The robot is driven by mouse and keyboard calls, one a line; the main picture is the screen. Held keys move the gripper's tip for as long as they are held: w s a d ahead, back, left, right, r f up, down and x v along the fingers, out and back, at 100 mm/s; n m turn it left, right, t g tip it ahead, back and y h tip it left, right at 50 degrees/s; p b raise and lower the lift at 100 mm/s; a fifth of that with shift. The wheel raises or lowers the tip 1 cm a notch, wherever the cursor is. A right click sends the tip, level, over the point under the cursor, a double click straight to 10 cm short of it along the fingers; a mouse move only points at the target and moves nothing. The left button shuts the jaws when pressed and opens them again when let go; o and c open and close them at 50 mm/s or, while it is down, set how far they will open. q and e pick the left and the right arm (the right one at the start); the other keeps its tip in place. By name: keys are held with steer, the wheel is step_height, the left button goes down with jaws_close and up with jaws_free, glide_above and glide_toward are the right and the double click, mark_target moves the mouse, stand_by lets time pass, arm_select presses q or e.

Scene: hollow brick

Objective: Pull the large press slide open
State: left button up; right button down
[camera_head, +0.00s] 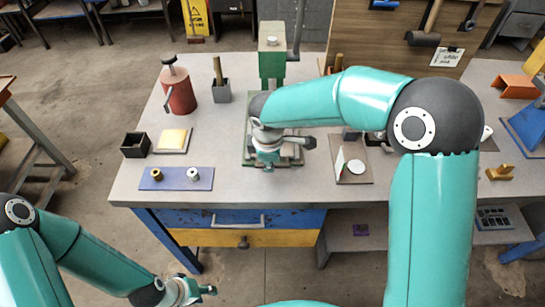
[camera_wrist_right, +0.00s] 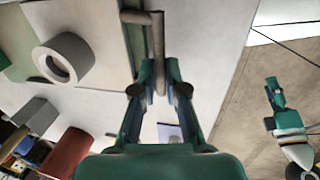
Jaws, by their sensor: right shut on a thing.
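The green press (camera_head: 272,62) stands at the back of the workbench, with its green base plate (camera_head: 291,160) reaching toward the front. My right gripper (camera_head: 268,163) is low over the front of this base and hides much of it. In the right wrist view my right gripper (camera_wrist_right: 158,88) is shut on a grey-brown bar handle (camera_wrist_right: 157,45), which lies beside a green edge (camera_wrist_right: 136,40). In the head view the handle is hidden by the gripper. My left gripper (camera_head: 196,291) hangs empty low in front of the bench; its finger opening is unclear.
Drawers (camera_head: 235,238) are below.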

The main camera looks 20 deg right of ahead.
steer(key=shift+s, duration=0.15)
steer(key=c, duration=1.2)
jaws_free()
step_height(320, 180, up, 12)
steer(key=s, duration=0.2)
steer(key=shift+a, duration=0.35)
steer(key=shift+s+f, duration=0.15)
